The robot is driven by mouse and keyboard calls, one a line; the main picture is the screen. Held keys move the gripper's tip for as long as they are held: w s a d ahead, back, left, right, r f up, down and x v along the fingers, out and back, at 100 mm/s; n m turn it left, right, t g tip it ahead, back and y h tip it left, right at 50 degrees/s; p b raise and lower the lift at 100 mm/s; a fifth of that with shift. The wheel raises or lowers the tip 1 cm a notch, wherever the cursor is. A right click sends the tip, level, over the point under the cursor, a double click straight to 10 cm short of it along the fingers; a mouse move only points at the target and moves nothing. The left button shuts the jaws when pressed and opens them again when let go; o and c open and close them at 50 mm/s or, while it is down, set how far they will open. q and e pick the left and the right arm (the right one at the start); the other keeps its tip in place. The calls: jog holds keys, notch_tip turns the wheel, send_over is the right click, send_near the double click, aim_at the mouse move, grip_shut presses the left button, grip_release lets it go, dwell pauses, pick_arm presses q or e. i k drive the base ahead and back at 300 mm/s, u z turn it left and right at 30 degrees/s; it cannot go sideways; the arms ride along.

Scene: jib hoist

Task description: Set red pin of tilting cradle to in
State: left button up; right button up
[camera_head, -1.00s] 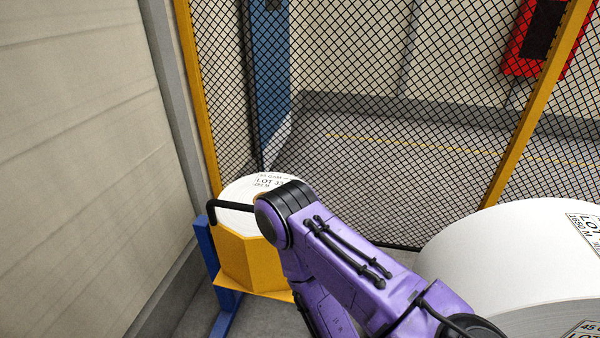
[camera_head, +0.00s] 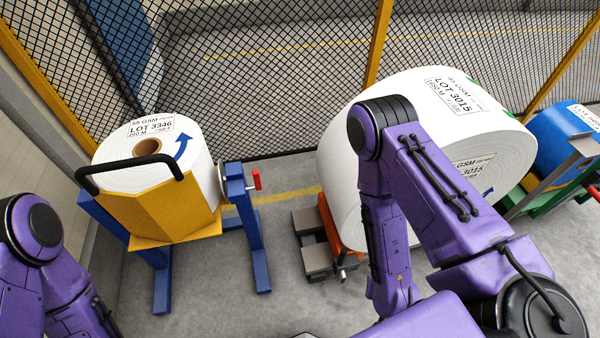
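The tilting cradle (camera_head: 165,206) is a yellow trough on a blue stand at the left of the head view. A white paper roll (camera_head: 178,160) marked LOT 3346 sits in it, and a black bar handle (camera_head: 130,161) crosses its front. The red pin (camera_head: 257,180) shows as a small red grip on the right post of the blue stand; how far it sits in the post I cannot tell. My purple arms come in at the lower left and at the right. Neither gripper shows in the view.
A large white roll (camera_head: 345,130) marked LOT 3015 rests on an orange and grey support (camera_head: 318,240) behind my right arm. A mesh fence (camera_head: 270,80) closes the back. Grey floor between cradle and large roll is clear.

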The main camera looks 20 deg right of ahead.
aim_at(256, 174)
jog(key=z, duration=0.3)
jog(key=k, duration=0.45)
jog(key=u, duration=0.85)
jog(key=i, duration=1.3)
jog(key=z, duration=0.7)
